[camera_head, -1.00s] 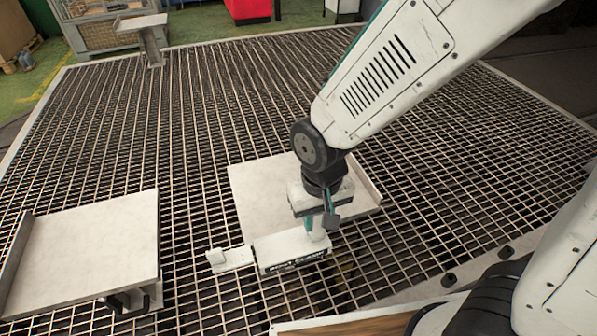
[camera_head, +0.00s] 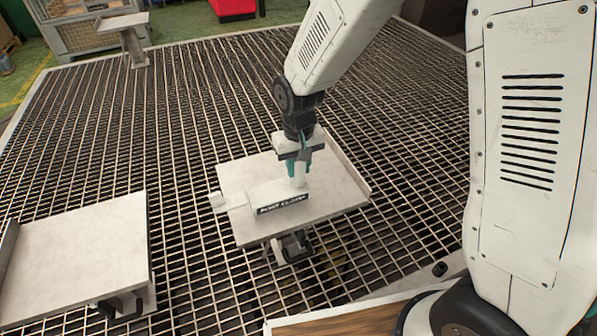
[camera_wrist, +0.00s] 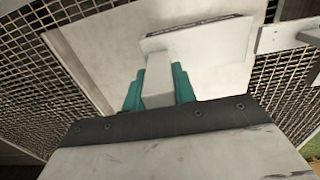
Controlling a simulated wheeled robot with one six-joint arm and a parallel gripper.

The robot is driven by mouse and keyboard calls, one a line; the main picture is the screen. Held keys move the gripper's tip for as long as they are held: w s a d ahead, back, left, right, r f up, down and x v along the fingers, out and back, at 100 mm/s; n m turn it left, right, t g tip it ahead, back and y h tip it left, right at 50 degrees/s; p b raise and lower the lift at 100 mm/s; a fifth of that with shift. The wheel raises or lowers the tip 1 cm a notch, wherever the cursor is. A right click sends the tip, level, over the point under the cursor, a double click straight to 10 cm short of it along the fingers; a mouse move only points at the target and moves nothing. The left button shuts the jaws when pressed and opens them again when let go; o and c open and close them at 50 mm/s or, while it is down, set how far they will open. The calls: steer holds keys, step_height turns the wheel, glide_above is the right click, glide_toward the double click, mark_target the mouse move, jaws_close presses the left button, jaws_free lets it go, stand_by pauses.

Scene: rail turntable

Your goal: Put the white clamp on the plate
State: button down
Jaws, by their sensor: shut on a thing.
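The white clamp (camera_head: 275,194) is a pale bar with a dark lettered front face and a thin tab reaching left. My gripper (camera_head: 298,172) points down and is shut on the clamp's upright grip. The grip also shows between the teal fingers (camera_wrist: 160,88) in the wrist view. The clamp is over the left and middle part of the pale square plate (camera_head: 335,192), and its tab reaches past the plate's left edge. I cannot tell whether the clamp touches the plate or hangs just above it. The plate has a raised lip along its right side.
A second pale plate (camera_head: 80,240) with a lip on its left side stands at the left. A smaller plate on a post (camera_head: 125,25) stands at the far left. Metal grating (camera_head: 200,110) lies open between them. A wooden edge (camera_head: 345,322) is at the near bottom.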

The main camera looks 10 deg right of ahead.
steer(key=shift+f, duration=1.35)
steer(key=c, duration=1.1)
jaws_free()
step_height(320, 180, up, 12)
steer(key=shift+r, duration=0.25)
steer(key=s+d+r, duration=0.4)
steer(key=s+d, duration=0.1)
steer(key=s, duration=0.3)
steer(key=s+d+r+m, duration=0.1)
steer(key=s+d+r, duration=0.3)
steer(key=s+d, duration=0.2)
steer(key=s+d+r+m+t, duration=0.1)
steer(key=s+d+r, duration=0.4)
steer(key=s, duration=0.5)
steer(key=shift+s+d, duration=0.3)
steer(key=shift+s, duration=0.1)
